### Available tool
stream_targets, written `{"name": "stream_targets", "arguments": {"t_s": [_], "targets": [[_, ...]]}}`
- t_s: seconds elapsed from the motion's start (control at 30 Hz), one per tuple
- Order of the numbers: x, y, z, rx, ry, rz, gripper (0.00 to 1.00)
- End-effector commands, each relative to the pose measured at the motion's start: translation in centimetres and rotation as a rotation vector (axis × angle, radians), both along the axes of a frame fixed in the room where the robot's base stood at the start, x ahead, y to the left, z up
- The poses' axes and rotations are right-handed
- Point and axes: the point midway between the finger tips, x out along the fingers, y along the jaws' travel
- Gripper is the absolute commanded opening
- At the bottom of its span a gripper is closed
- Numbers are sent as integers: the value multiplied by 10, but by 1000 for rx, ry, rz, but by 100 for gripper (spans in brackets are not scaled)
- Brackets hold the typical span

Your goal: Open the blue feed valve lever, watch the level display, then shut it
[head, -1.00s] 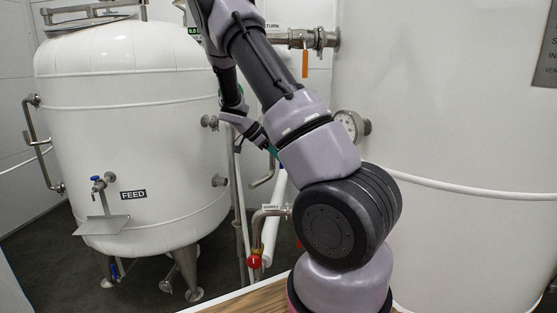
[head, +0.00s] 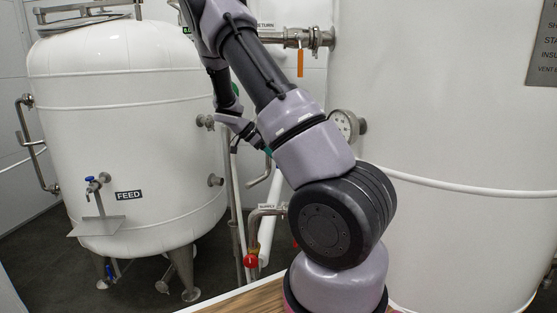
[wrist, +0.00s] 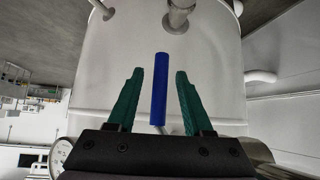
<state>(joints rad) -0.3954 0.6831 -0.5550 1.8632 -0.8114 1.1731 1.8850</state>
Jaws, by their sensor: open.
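In the wrist view a long blue lever (wrist: 159,85) stands upright in the picture between my gripper's two green fingers (wrist: 159,72). A gap shows on each side of it, so the fingers are open and not clamped on it. In the head view my gripper (head: 266,151) hangs beyond my arm, mostly hidden. No long blue lever shows there. A small blue-handled tap (head: 92,184) sits beside a FEED label (head: 129,195) on the left white tank (head: 130,130); I cannot tell whether it is the wrist-view lever. A small green-lit display (head: 187,30) is mostly hidden by my arm.
A large white tank (head: 450,130) fills the right side. A small shelf (head: 97,226) juts out under the tap.

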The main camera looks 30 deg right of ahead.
Motion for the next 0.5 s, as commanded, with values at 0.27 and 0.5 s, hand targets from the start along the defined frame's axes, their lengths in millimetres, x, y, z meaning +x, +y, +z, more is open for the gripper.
{"name": "stream_targets", "arguments": {"t_s": [0.27,0.5], "targets": [[13,29,30,0,-4,4,51],[25,57,62,0,-2,2,51]]}}
